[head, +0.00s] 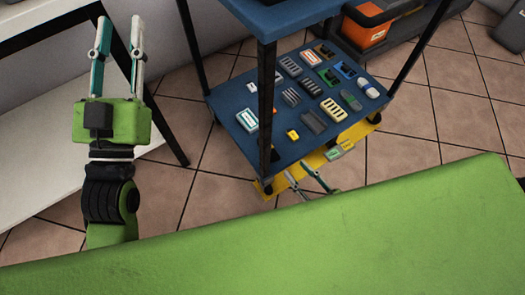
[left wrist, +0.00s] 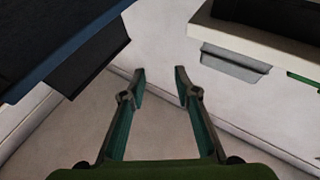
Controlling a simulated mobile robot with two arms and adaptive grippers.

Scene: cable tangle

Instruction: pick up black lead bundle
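I cannot make out a black lead bundle in either view. My left gripper (head: 117,38) is raised at the upper left in the head view, in front of a white table and the wall. Its two fingers are apart with nothing between them. The left wrist view shows the same open, empty fingers (left wrist: 159,74) above a pale floor. My right gripper (head: 297,169) shows only in part, low in the middle of the head view by the cart's front. Its fingers look apart and empty, and the rest of it is hidden.
A blue cart shelf (head: 228,99) holds several small blocks and modules, with dark posts at its corners. A yellow lower shelf (head: 262,186) lies beneath. A white table (head: 40,170) stands left. An orange and black case (head: 370,28) is at the back right. Tiled floor (head: 440,110) is clear.

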